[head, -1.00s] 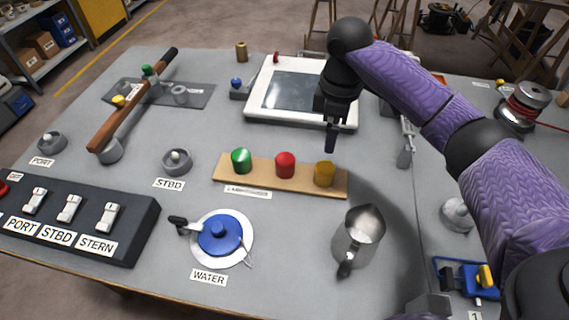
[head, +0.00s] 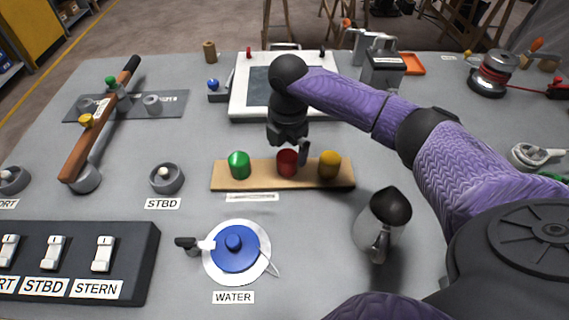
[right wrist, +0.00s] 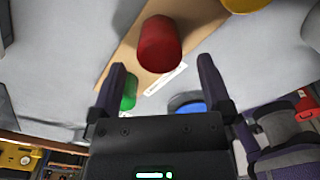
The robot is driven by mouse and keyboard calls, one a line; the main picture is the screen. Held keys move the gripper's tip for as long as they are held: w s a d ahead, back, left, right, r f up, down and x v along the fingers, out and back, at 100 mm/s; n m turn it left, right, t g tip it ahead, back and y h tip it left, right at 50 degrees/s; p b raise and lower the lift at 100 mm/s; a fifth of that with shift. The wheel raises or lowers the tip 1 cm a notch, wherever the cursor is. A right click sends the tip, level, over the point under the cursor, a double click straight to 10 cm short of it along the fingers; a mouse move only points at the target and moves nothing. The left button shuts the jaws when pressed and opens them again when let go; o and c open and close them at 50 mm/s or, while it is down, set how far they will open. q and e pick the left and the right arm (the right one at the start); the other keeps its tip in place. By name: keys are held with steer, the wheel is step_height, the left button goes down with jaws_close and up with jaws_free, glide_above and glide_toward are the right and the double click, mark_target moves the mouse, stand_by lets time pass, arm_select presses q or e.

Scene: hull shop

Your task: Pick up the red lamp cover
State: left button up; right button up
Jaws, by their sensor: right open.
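The red lamp cover (head: 287,163) stands on a wooden strip (head: 222,176), between a green cover (head: 239,165) and a yellow cover (head: 329,165). My right gripper (head: 292,152) is over the strip at the red cover, and a finger hides part of it. In the right wrist view the red cover (right wrist: 160,44) lies just beyond the two open fingertips (right wrist: 162,68), roughly midway between them. The jaws are empty. The green cover also shows in the right wrist view (right wrist: 129,92), near one finger. My left gripper is not in view.
A metal jug (head: 380,225) stands to the right in front of the strip. A blue-lidded WATER fixture (head: 235,250) and a black switch box (head: 140,258) are nearer the front. A white-framed panel (head: 240,112) lies behind.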

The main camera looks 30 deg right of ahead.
mark_target(287, 155)
step_height(287, 155, down, 3)
steer(key=shift+r+b, duration=0.15)
steer(key=shift+b, duration=0.15)
steer(key=shift+f, duration=0.2)
steer(key=shift+r, duration=0.15)
steer(key=shift+c, duration=0.3)
steer(key=c, duration=1.2)
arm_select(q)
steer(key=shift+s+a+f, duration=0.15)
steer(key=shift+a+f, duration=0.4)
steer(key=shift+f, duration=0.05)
arm_select(e)
steer(key=shift+o, duration=0.2)
step_height(287, 155, up, 9)
steer(key=p, duration=0.4)
steer(key=shift+r, duration=0.6)
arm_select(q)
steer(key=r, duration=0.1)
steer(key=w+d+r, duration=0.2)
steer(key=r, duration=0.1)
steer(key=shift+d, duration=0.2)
